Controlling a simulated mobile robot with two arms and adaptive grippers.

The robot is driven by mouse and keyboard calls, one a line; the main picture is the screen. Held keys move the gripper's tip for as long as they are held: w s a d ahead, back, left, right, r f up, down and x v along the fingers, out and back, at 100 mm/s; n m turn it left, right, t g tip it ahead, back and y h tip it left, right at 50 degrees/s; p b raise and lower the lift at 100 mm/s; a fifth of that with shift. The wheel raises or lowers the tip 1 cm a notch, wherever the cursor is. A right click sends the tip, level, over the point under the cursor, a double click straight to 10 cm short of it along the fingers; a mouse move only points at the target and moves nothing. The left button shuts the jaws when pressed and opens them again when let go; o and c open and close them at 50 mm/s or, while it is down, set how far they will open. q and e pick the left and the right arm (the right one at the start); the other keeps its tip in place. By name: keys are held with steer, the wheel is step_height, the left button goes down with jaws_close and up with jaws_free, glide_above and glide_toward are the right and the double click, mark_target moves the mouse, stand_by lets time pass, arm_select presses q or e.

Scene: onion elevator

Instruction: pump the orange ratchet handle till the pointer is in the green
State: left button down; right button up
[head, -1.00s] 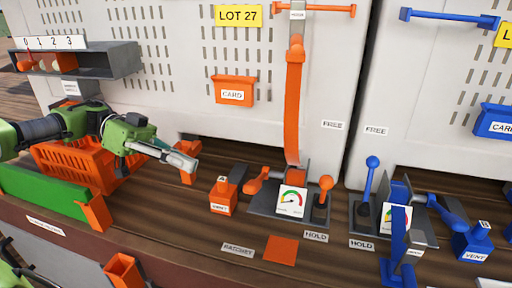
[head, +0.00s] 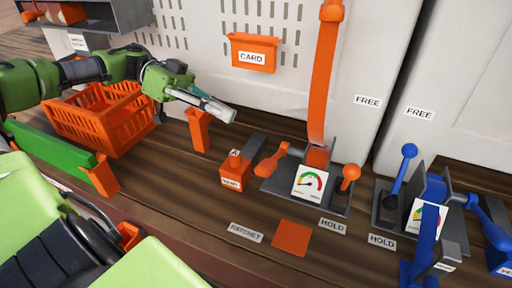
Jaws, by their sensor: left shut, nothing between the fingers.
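The orange ratchet handle (head: 271,158) sticks out to the left of the grey orange-side mechanism, on a grey shaft. The gauge (head: 310,183) is a white card with a coloured arc and a dark pointer; the pointer lies low toward the left, too small to read exactly. An orange ball-topped lever (head: 350,173) stands right of the gauge, by the HOLD label. My left gripper (head: 233,116) is shut and empty, up and left of the handle and apart from it. My right gripper is not in view.
The orange vent block (head: 234,175) sits just left of the handle. An orange crate (head: 98,128) is at the left. A tall orange strap (head: 323,80) rises behind the gauge. Blue mechanism levers (head: 403,170) are on the right.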

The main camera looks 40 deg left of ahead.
arm_select(q)
steer(key=p, duration=0.2)
glide_above(275, 159)
steer(key=s+a, duration=0.2)
steer(key=a, duration=0.1)
steer(key=f, duration=0.3)
steer(key=s+f+p, duration=0.1)
steer(key=f, duration=0.1)
steer(key=shift+s+d+f+p, duration=0.2)
steer(key=shift+d+f+p, duration=0.1)
steer(key=shift+p, duration=0.1)
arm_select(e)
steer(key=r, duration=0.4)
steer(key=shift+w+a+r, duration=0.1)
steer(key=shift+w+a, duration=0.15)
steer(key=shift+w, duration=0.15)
